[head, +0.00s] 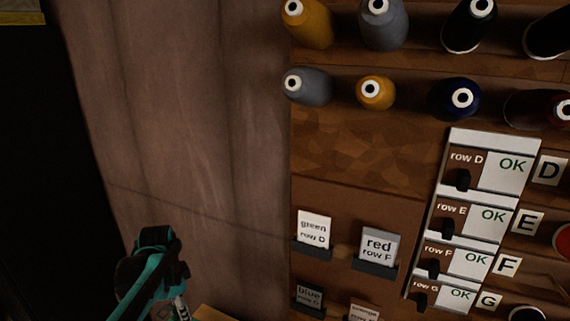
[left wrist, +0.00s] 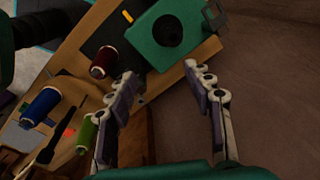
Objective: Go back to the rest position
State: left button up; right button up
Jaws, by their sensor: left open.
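My left arm's teal and black end (head: 155,275) is low at the left in the head view, in front of the bare wall; its fingertips cannot be made out there. In the left wrist view my left gripper (left wrist: 160,72) has its two fingers spread wide, with nothing between them. Beyond the fingers lie a wooden worktop (left wrist: 75,65) and grey-brown wall. My right gripper is in neither view.
A thread wall (head: 345,150) with several spools fills the right. A panel (head: 495,140) reads OK for rows D to G. Cards include "green row D" (head: 314,229) and "red row F" (head: 380,246).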

pick_arm(q)
jog(key=s+d+f+n+t+b, duration=0.3)
jog(key=s+d+n, duration=0.2)
jog(key=s, duration=0.3)
jog(key=s+d+f+n+t+b, duration=0.3)
jog(key=s+d+f+n+b, duration=0.1)
jog(key=s+d, duration=0.3)
jog(key=shift+s+f+n, duration=0.3)
jog(key=shift+s+n, duration=0.1)
jog(key=shift+s, duration=0.25)
